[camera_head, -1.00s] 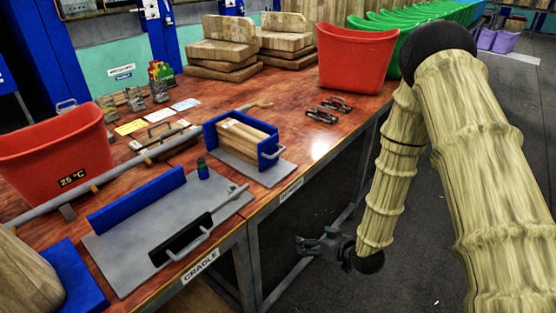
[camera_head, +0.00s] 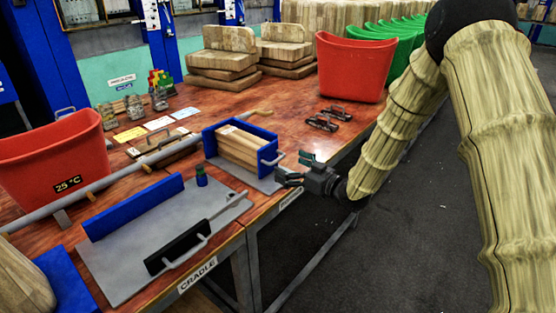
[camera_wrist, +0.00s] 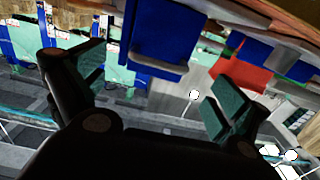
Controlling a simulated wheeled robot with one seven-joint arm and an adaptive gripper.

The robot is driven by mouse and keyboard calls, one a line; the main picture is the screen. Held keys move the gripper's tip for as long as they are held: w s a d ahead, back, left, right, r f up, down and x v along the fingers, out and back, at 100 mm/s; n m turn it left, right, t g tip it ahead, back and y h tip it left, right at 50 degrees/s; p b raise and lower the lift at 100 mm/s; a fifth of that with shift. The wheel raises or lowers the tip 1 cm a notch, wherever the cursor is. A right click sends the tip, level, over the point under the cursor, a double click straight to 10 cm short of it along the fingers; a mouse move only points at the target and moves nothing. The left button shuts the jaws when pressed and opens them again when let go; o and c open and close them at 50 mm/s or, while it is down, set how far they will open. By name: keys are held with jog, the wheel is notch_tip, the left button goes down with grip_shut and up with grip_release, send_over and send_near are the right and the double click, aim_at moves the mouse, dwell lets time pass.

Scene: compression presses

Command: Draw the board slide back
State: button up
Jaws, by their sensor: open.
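A blue holder (camera_head: 213,141) with pale wooden boards (camera_head: 240,150) stands on a grey plate (camera_head: 262,185) near the table's front edge. Its near end is a blue plate (camera_head: 267,158) with a small grey handle (camera_head: 275,160). My gripper (camera_head: 292,168) is open and empty, just right of this handle and apart from it. In the wrist view a blue panel (camera_wrist: 160,38) with a handle-like bar (camera_wrist: 160,66) lies ahead between the spread fingers of my gripper (camera_wrist: 155,92). My fingers partly hide the scene there.
The cradle plate (camera_head: 130,265) with a black handled bar (camera_head: 178,247) lies to the left. Two small dark handled pieces (camera_head: 320,124) and a red bin (camera_head: 355,68) stand behind my gripper. Open floor (camera_head: 420,230) lies right of the table edge.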

aim_at(278, 160)
jog(key=shift+x, duration=2.45)
